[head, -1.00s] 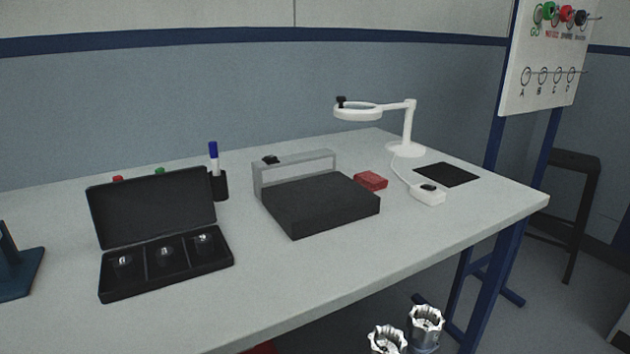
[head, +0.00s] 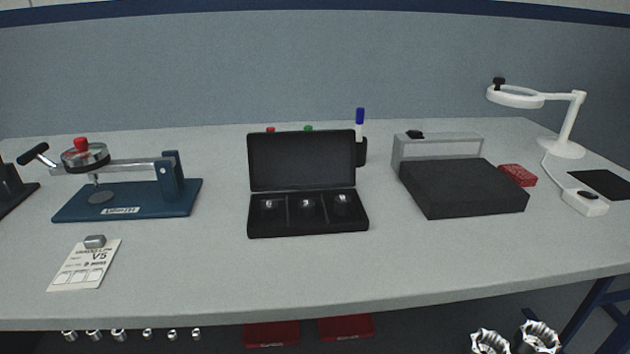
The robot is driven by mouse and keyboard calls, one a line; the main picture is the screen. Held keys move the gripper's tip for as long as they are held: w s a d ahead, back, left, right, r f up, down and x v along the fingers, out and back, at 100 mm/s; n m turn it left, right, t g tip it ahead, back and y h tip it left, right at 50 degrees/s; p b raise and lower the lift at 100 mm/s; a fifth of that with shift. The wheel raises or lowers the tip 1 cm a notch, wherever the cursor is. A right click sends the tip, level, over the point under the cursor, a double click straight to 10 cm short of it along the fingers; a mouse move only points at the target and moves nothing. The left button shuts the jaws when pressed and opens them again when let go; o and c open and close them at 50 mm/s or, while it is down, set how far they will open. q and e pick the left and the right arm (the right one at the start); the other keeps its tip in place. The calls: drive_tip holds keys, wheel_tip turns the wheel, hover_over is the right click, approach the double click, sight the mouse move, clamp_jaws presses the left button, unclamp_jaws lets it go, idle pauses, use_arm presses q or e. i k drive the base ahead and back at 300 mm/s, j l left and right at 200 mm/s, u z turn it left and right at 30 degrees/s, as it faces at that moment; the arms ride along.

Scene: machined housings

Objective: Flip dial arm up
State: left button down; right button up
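The dial arm (head: 133,166) is a grey bar hinged at a blue upright bracket (head: 171,177) on a blue base plate (head: 160,204), at the left of the head view. It lies about level above the plate. It carries a round silver dial (head: 86,157) with a red knob (head: 81,144), and a black-gripped handle (head: 33,154) sticks out at its left end. A thin stem hangs from the dial over a small grey disc (head: 101,197) on the plate; I cannot tell if they touch. Neither of my grippers is in view.
A labelled card (head: 85,268) lies in front of the base. An open black case (head: 308,216) with three small metal parts stands mid-table. A black block (head: 465,190) and a magnifier lamp (head: 565,120) are at right. A dark stand (head: 12,190) is cut off at left.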

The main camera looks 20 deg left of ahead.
sight(98, 160)
drive_tip(key=u, duration=1.9)
drive_tip(key=i+l+z, duration=0.1)
drive_tip(key=l+z, duration=0.15)
drive_tip(key=z, duration=0.2)
drive_tip(key=i+l+z, duration=0.15)
drive_tip(key=z, duration=0.25)
drive_tip(key=l, duration=0.1)
